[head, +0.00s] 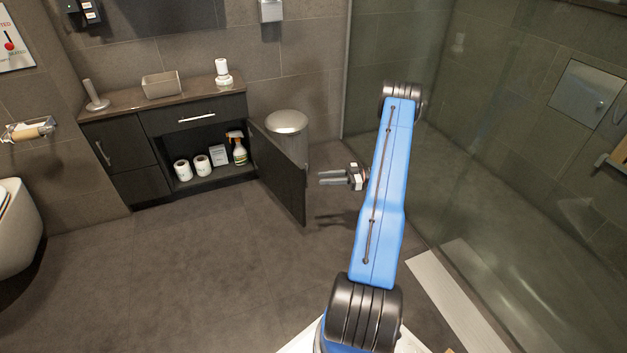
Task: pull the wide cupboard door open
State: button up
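The wide cupboard door (277,172) is dark and stands swung open, hinged at the right side of the vanity cabinet and reaching out over the floor. Behind it the cupboard interior (210,155) shows. My gripper (321,178) is to the right of the door's free edge, with its fingers pointing left toward the door. A small gap shows between the fingers, and nothing is between them. It appears apart from the door. The door's handle is not visible from here.
Inside the cupboard are two paper rolls (183,170), a white box (218,155) and a spray bottle (239,152). A metal bin (289,135) stands behind the door. A glass shower screen (480,150) is on the right. The floor (190,265) in front is clear.

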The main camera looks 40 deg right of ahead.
jog(key=shift+v, duration=2.1)
jog(key=c, duration=0.6)
jog(key=shift+a+m+t, duration=0.3)
jog(key=shift+m, duration=0.2)
grip_shut()
jog(key=s+a+m+t+h, duration=0.2)
jog(key=a+m+t+h, duration=0.3)
jog(key=m, duration=0.8)
jog(key=s+a+m+t+h, duration=0.15)
jog(key=m+h, duration=0.45)
jog(key=m, duration=0.7)
jog(key=x, duration=0.9)
jog(key=shift+w+r, duration=0.25)
jog(key=shift+w, duration=0.15)
